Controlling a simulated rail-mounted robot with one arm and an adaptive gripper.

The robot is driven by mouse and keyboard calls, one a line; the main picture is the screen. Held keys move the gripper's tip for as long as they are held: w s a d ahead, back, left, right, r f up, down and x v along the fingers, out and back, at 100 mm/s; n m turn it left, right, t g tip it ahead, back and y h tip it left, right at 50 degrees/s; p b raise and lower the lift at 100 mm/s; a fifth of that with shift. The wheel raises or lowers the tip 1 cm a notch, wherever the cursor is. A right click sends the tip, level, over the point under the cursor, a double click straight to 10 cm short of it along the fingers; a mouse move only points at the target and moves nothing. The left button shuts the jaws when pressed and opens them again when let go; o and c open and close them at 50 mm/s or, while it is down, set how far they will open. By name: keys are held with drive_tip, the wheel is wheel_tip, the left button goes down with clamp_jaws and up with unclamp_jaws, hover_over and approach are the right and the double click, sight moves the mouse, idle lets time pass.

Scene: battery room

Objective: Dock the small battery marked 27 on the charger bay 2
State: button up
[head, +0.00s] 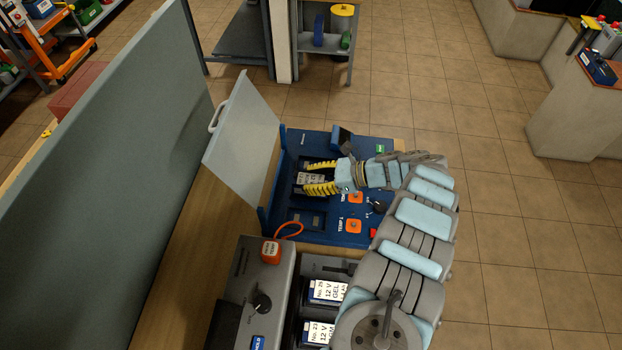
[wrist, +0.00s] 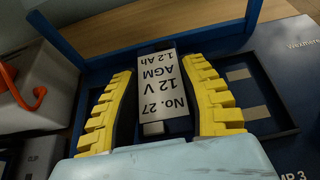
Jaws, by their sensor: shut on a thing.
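The small battery (wrist: 163,87) has a white label reading No. 27, 12 V, AGM, 1.2 Ah. It also shows in the head view (head: 311,178). My gripper (wrist: 166,92) is shut on it, one yellow finger along each long side; the gripper also shows in the head view (head: 320,178). The battery is over the middle bay of the blue charger (head: 358,146). Whether it rests in that bay or hangs just above it is hard to tell. An empty bay (head: 307,220) lies below it in the head view. Another empty bay (wrist: 245,90) with contact pads lies right in the wrist view.
A translucent lid (head: 242,130) stands open at the charger's left. Orange knobs (head: 355,226) line its right side. A grey panel (head: 110,160) rises at left.

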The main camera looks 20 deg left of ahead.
drive_tip(key=shift+f+b, duration=0.35)
drive_tip(key=shift+f, duration=0.05)
drive_tip(key=o, duration=0.9)
drive_tip(key=shift+b+v, duration=2.75)
drive_tip(key=shift+v, duration=1.75)
drive_tip(key=shift+w+d+r+b, duration=0.15)
drive_tip(key=shift+d+r+b, duration=0.1)
drive_tip(key=shift+d+b, duration=0.45)
drive_tip(key=shift+d+r, duration=0.15)
drive_tip(key=shift+r, duration=0.05)
drive_tip(key=shift+w, duration=0.1)
